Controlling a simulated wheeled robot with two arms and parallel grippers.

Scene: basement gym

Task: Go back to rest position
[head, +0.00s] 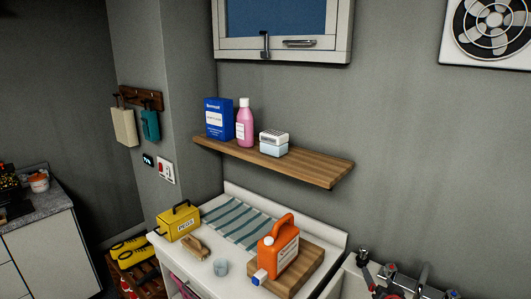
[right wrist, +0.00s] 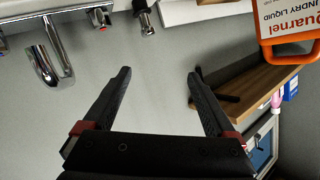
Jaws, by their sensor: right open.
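My right gripper (head: 396,275) is at the bottom right edge of the head view, in front of the chrome tap, and only partly shows. In the right wrist view my right gripper (right wrist: 161,73) has its two dark fingers spread wide, with nothing between them. That view is turned upside down. My left gripper is not in view.
An orange detergent jug (head: 279,250) stands on a wooden board (head: 312,262) on the white counter, left of my right gripper. A chrome tap (right wrist: 52,55) is nearby. A wooden shelf (head: 315,168) juts from the wall above, holding a box, a pink bottle and small containers.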

